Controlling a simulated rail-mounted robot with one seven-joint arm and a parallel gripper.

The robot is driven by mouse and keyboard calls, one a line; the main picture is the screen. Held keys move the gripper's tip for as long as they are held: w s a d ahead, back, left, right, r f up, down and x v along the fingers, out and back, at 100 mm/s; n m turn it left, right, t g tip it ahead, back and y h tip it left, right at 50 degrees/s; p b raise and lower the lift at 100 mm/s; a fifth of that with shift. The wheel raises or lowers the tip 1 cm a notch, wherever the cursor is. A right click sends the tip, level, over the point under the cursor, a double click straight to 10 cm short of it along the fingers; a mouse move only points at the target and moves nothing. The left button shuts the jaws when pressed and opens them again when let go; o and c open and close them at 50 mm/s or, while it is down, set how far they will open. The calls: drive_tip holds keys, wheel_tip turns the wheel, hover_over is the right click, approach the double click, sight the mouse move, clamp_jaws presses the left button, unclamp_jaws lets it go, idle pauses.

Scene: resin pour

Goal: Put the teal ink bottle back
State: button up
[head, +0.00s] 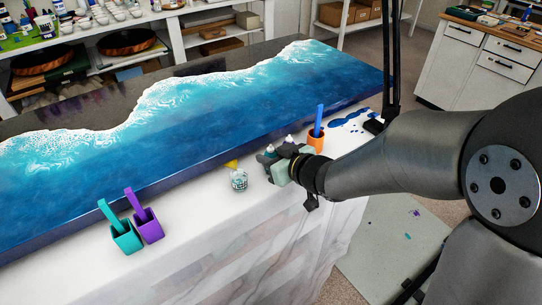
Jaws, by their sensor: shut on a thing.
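My gripper (277,158) is over the white-covered table's front strip, right of centre. It is shut on a small bottle with a pale tip (289,140), which I take to be the teal ink bottle. The gripper hides most of the bottle, so its colour and tilt are hard to tell. A small clear jar with bluish-teal markings (239,181) stands on the white cover just left of the gripper. A small yellow thing (232,163) shows behind the jar.
A blue wave resin panel (200,125) fills the table behind. Teal (124,236) and purple (150,228) cups with sticks stand left; an orange cup (316,140) with a blue stick stands right. Blue spills (350,121) lie beyond. The cover between purple cup and jar is clear.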

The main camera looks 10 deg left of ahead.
drive_tip(key=shift+f, duration=0.2)
drive_tip(key=o, duration=0.9)
drive_tip(key=shift+o, duration=0.2)
drive_tip(key=shift+d+r, duration=0.1)
drive_tip(key=shift+r, duration=0.25)
drive_tip(key=v, duration=1.1)
drive_tip(key=w+d+f+m+t+h, duration=0.25)
drive_tip(key=d+m+h, duration=0.5)
drive_tip(key=d, duration=0.85)
drive_tip(key=s+d+f+m+g+h, duration=0.2)
drive_tip(key=s+d+f+g+h, duration=0.3)
drive_tip(key=s+d, duration=0.15)
drive_tip(key=s+a+m+g+y, duration=0.1)
drive_tip(key=s+g, duration=0.4)
drive_tip(key=s, duration=0.5)
drive_tip(key=shift+s+a+f+y, duration=0.25)
drive_tip(key=shift+a+f+y, duration=0.15)
drive_tip(key=shift+a, duration=0.4)
drive_tip(key=shift+g, duration=0.25)
